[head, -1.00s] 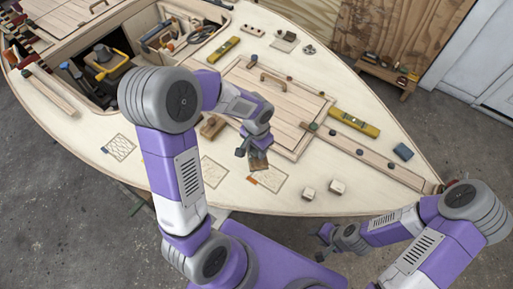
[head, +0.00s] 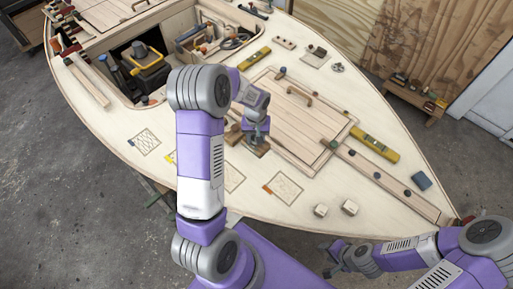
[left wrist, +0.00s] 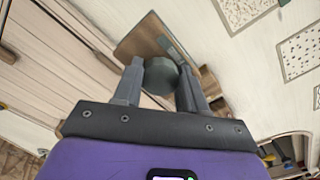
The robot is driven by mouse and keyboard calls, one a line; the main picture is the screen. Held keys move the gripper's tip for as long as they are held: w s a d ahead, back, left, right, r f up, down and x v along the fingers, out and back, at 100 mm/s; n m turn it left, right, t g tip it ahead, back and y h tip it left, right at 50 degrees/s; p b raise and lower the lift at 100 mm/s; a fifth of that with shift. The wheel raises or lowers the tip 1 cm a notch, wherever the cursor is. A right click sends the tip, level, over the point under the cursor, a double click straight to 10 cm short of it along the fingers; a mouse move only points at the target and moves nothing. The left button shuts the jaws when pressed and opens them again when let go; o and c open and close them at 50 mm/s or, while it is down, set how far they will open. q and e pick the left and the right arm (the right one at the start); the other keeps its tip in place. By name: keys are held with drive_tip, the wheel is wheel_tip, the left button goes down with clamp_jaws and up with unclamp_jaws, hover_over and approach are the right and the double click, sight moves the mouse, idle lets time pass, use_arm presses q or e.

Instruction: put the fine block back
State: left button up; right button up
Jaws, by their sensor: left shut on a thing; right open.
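My left gripper (head: 257,137) is over the deck beside the hatch. In the left wrist view its fingers (left wrist: 160,88) are shut around a dark grey-green knob (left wrist: 161,75). A brown wooden block (left wrist: 143,45) with a grey strip shows just beyond the knob; it looks like the block the knob belongs to. In the head view this block (head: 258,151) shows partly below the gripper. Another brown wooden block (head: 233,135) is close to its left. I cannot tell which is marked fine. My right gripper (head: 335,262) is open and empty, off the hull's near edge.
Outlined patches lie on the deck: one with an orange tag (head: 285,188), a plainer one (head: 233,178) and a dotted one (head: 145,142). Two small pale cubes (head: 320,210) stand near the edge. The hatch (head: 300,112) and a long wooden strip (head: 385,175) lie right.

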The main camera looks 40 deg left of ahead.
sight(256, 146)
use_arm(q)
wheel_tip(256, 146, down, 6)
drive_tip(key=shift+r, duration=0.1)
idle(0.4)
drive_tip(key=shift+b, duration=0.4)
drive_tip(key=o, duration=1.2)
drive_tip(key=shift+r, duration=0.1)
wheel_tip(256, 146, up, 12)
drive_tip(key=shift+f+p, duration=0.1)
drive_tip(key=shift+p, duration=0.65)
